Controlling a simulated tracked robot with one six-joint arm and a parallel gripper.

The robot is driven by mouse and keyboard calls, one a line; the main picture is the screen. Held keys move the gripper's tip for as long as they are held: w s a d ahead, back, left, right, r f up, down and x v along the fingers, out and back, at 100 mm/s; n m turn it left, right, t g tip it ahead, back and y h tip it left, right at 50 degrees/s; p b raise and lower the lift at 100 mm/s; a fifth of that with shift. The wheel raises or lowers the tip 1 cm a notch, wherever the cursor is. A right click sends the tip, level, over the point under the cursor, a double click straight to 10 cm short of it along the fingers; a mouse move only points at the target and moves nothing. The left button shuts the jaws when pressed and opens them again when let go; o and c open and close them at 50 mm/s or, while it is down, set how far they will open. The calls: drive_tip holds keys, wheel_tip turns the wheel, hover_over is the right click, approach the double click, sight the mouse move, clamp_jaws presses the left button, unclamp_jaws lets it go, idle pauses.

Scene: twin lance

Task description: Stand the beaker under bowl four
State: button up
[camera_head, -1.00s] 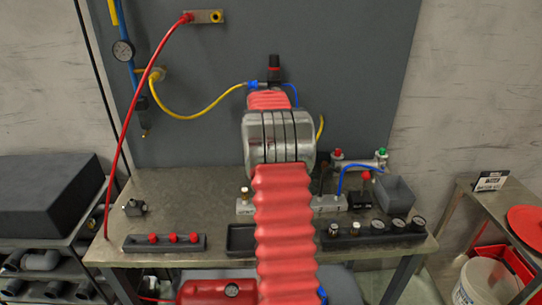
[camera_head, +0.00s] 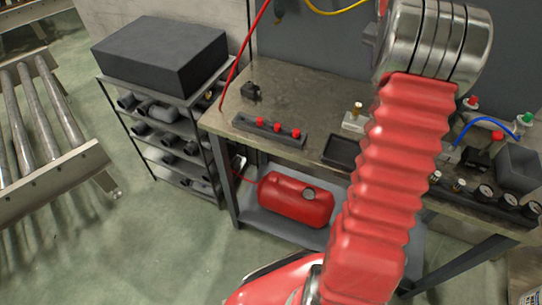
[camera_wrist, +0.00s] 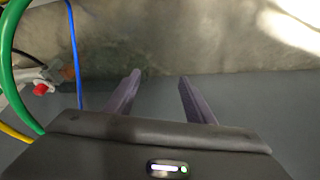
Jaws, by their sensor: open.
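My gripper (camera_wrist: 158,82) shows in the wrist view with its two fingers apart and nothing between them. Beyond the fingers are a grey panel and a mottled wall. In the head view my red arm rises on the right, and its end is hidden behind the arm and the metal joint. I see no beaker and no numbered bowl in either view.
A workbench (camera_head: 290,85) holds a rack with red knobs (camera_head: 270,130), a dark tray (camera_head: 345,151), a grey bin (camera_head: 519,165) and several gauges. A red tank (camera_head: 295,199) lies on its lower shelf. Shelving (camera_head: 170,140) and a roller conveyor (camera_head: 45,125) stand left, with open floor between.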

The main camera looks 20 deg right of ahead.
drive_tip(key=s+a+r+n+t, duration=0.1)
drive_tip(key=a+r+n, duration=0.15)
drive_tip(key=a, duration=0.65)
drive_tip(key=s+a+r+n+y, duration=0.15)
drive_tip(key=a+r, duration=0.25)
drive_tip(key=a, duration=0.6)
drive_tip(key=s+a+r+n+t, duration=0.1)
drive_tip(key=s+a+r+n, duration=0.15)
drive_tip(key=a, duration=0.65)
drive_tip(key=s+a+f+n+y, duration=0.1)
drive_tip(key=s+a+f+n, duration=0.1)
drive_tip(key=s+a, duration=0.7)
drive_tip(key=s+a+f+n+t+y, duration=0.1)
drive_tip(key=s+a+n, duration=0.3)
drive_tip(key=s+a, duration=0.5)
drive_tip(key=shift+a+f+t+y, duration=0.35)
drive_tip(key=shift+a+f, duration=0.15)
drive_tip(key=shift+a, duration=1.15)
